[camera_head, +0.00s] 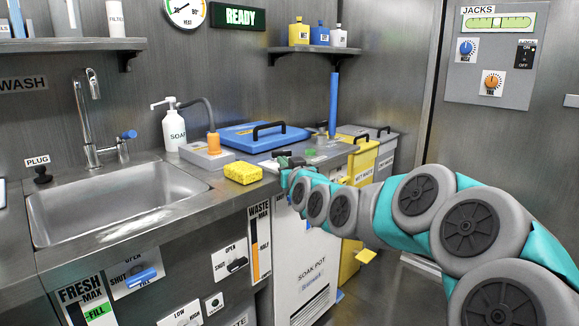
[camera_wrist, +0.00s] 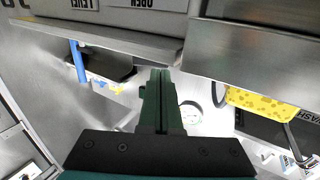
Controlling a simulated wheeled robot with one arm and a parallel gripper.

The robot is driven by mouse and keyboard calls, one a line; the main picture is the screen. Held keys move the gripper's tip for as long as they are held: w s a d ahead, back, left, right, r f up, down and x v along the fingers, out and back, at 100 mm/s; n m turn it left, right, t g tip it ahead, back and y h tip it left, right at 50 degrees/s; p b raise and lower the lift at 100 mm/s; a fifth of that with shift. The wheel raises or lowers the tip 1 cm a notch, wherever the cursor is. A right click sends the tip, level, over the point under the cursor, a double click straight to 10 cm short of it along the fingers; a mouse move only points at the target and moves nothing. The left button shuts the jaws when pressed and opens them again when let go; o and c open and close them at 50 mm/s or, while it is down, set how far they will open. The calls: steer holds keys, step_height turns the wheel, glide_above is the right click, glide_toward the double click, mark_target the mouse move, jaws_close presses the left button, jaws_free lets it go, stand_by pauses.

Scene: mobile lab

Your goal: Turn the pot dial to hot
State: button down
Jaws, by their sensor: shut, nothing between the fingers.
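The grey cabinet labelled SOAK POT (camera_head: 316,258) stands under the counter, right of the waste gauge. A blue lid with a black handle (camera_head: 237,138) is on the counter above it. I cannot make out a pot dial in either view; my arm covers the cabinet's upper front. My gripper (camera_head: 280,161) is small in the head view, at the counter's front edge right of the yellow sponge (camera_head: 243,173). In the wrist view, my gripper's dark green fingers (camera_wrist: 160,76) are together and hold nothing. The sponge (camera_wrist: 262,104) shows to their right there, upside down.
A round gauge (camera_head: 185,10) and a READY sign (camera_head: 239,16) are on the wall. The sink (camera_head: 110,205) and soap bottle (camera_head: 174,128) are left of the sponge. A yellow bin (camera_head: 362,165) stands right of the cabinet. The JACKS panel (camera_head: 490,60) is at the far right.

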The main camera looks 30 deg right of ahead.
mark_target(277, 155)
steer(key=shift+w+d, duration=0.2)
steer(key=shift+w, duration=1.4)
